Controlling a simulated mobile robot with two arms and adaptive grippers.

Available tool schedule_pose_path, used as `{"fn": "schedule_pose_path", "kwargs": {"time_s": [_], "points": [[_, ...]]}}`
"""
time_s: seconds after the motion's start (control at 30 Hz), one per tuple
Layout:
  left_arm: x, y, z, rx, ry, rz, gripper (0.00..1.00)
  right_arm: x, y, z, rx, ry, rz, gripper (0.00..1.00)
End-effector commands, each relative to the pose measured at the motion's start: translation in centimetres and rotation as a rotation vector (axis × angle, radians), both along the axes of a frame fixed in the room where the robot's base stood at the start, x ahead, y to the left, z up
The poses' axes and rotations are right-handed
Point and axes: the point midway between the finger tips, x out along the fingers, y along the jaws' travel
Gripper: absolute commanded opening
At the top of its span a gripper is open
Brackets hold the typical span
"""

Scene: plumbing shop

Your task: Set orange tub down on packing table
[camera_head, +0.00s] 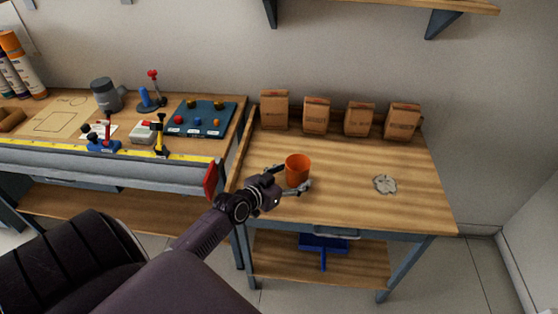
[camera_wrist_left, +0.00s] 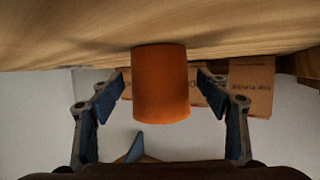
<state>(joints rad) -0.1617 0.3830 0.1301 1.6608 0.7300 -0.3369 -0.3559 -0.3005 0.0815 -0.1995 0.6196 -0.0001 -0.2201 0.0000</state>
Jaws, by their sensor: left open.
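The orange tub (camera_head: 297,168) stands upright on the packing table (camera_head: 340,190), near its left front part. In the left wrist view the tub (camera_wrist_left: 161,85) sits between the two fingers, with a gap on each side, and its base meets the wooden top (camera_wrist_left: 70,35). My left gripper (camera_head: 290,180) is open around the tub, reaching in from the front left. In the left wrist view its fingertips (camera_wrist_left: 161,78) are spread apart, clear of the tub's sides. My right gripper is not in view.
Several brown paper bags (camera_head: 316,115) stand along the back of the packing table. A grey crumpled item (camera_head: 385,184) lies on its right part. A workbench with tools and a blue mat (camera_head: 203,119) stands to the left. The middle of the packing table is clear.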

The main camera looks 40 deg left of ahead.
Motion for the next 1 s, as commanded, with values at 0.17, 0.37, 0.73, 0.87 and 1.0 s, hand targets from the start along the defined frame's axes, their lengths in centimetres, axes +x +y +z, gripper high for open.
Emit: {"fn": "schedule_pose_path", "kwargs": {"time_s": [0.17,0.37,0.73,0.87,1.0], "points": [[-3.5,0.0,1.1,0.001,0.004,-0.003,0.7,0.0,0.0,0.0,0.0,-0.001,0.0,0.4],[-6.6,0.1,2.3,0.001,0.002,-0.003,0.7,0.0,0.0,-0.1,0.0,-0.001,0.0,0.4],[-8.9,0.2,3.3,0.0,0.0,-0.001,0.7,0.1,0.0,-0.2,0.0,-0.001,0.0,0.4],[-8.9,0.2,3.3,0.0,0.0,-0.001,0.7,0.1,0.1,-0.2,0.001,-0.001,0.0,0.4],[-8.9,0.2,3.3,0.0,0.0,-0.001,0.7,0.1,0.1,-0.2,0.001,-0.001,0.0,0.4]]}}
